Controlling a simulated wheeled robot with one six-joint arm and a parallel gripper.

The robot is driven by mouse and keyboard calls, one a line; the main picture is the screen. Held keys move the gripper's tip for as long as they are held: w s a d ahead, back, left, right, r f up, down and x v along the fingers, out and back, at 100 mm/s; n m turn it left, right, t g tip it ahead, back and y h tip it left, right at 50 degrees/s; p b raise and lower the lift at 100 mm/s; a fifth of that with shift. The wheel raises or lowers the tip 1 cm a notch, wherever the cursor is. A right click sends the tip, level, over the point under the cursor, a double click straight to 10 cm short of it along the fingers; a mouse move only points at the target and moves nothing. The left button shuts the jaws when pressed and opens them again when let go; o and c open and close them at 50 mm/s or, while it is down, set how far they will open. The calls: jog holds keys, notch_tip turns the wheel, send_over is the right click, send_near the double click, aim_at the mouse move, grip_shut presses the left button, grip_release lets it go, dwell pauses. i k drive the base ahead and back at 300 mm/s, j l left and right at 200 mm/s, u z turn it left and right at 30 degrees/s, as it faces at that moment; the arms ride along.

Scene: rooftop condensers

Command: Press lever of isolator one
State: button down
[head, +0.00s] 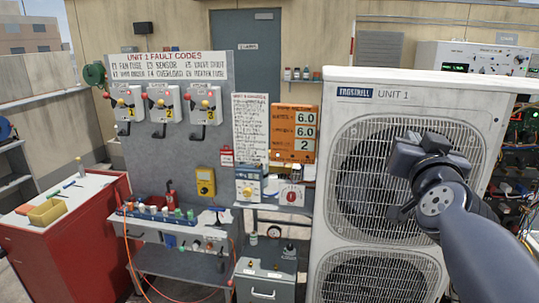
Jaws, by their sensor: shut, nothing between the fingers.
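Isolator one (123,104) is a white box with a yellow "1" label, at the left on the grey panel board. It has a red knob and a yellow knob, and a dark lever (124,129) hangs at its lower edge. Similar isolators two (163,105) and three (204,105) are mounted to its right. My gripper (398,213) is at the right, in front of the unit 1 fan grille, far from isolator one and touching none of the isolators. It looks shut and empty; the wrist partly hides its fingers.
The large white condenser unit 1 (340,150) stands behind my arm. A red cabinet (98,235) with a yellow tray is at the lower left. A bench (150,233) with bottles stands below the panel.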

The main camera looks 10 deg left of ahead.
aim_at(106, 95)
jog(key=i+j, duration=0.15)
jog(key=j, duration=0.45)
jog(key=i+j, duration=0.15)
jog(key=j, duration=0.5)
jog(key=i+j, duration=0.1)
jog(key=j, duration=0.5)
jog(key=i+j, duration=0.15)
jog(key=j, duration=0.5)
jog(key=i+j, duration=0.15)
jog(key=j, duration=0.45)
jog(key=i+j, duration=0.15)
jog(key=j, duration=0.5)
jog(key=i+j, duration=0.1)
jog(key=j, duration=0.5)
jog(key=i+j, duration=0.15)
jog(key=j, duration=0.5)
jog(key=i+j, duration=0.2)
jog(key=j, duration=0.15)
jog(key=i+j, duration=0.2)
jog(key=j, duration=0.1)
